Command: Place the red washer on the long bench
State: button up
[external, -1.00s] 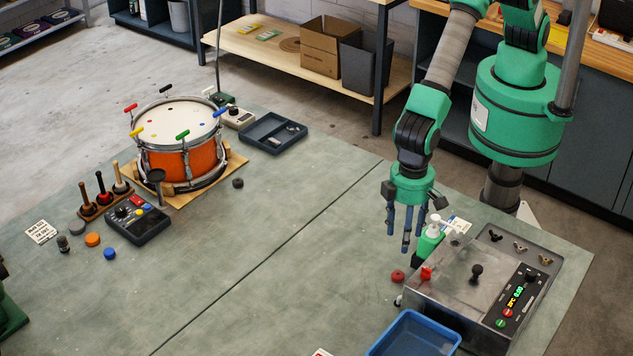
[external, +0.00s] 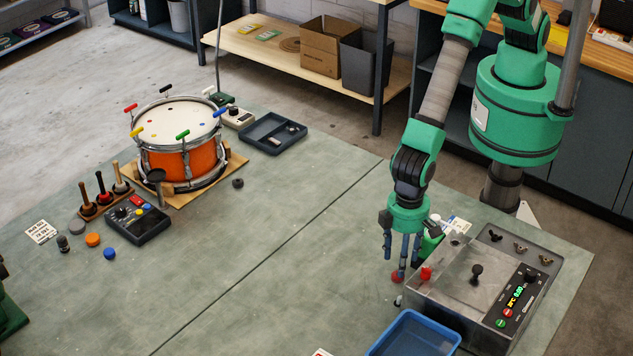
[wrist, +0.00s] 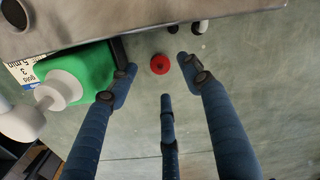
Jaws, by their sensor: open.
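The red washer (external: 397,277) is a small round disc with a dark centre hole. It lies flat on the grey-green worktop (external: 265,270), beside the left side of a metal box unit. My gripper (external: 402,262) is open and points down just above the washer. In the external view a finger partly covers the washer. In the wrist view the washer (wrist: 159,64) shows between the tips of my open fingers (wrist: 158,76), with nothing held. At the back stands a long wooden bench (external: 275,55); I cannot tell which surface is the named long bench.
The metal box unit (external: 470,275) with knobs stands close on the right. A green bottle (wrist: 85,80) with a white pump is very near my fingers. A blue bin (external: 415,335) is in front. A drum (external: 180,150) and tools stand left; the middle worktop is clear.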

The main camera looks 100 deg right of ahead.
jog(key=shift+f, duration=0.15)
jog(key=shift+d+f, duration=0.1)
jog(key=shift+f, duration=2.35)
jog(key=shift+c, duration=0.5)
jog(key=c, duration=0.7)
jog(key=shift+r, duration=0.15)
jog(key=shift+r, duration=4.9)
